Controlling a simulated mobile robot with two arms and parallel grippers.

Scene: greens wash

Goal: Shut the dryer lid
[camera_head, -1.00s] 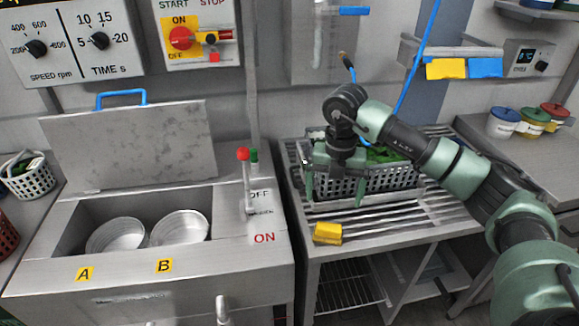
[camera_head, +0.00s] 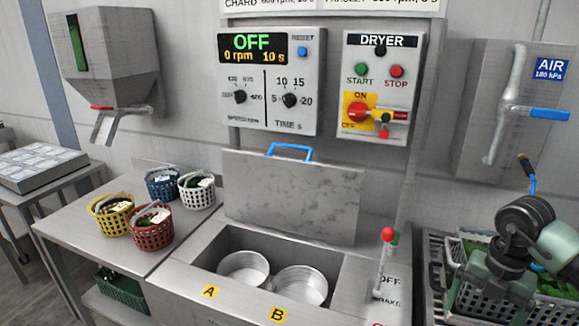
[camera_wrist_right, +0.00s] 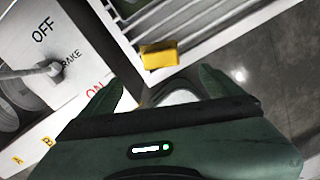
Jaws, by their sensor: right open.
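The dryer lid (camera_head: 290,195) is a grey metal panel with a blue handle (camera_head: 289,152) on its top edge. It stands open, raised behind the dryer basin (camera_head: 232,240). Two round metal baskets, at labels A (camera_head: 244,268) and B (camera_head: 301,285), sit in the open basin. My right gripper (camera_wrist_right: 158,95) is open and empty in the right wrist view. In the head view my right arm (camera_head: 525,225) is at the right, above a grey crate of greens, away from the lid. My left gripper is not in view.
A brake lever with a red knob (camera_head: 388,234) stands right of the basin. Small baskets, including a yellow one (camera_head: 113,214), stand on the left table. The grey crate (camera_head: 540,305) is at right. A yellow block (camera_wrist_right: 159,54) lies on the slatted rack.

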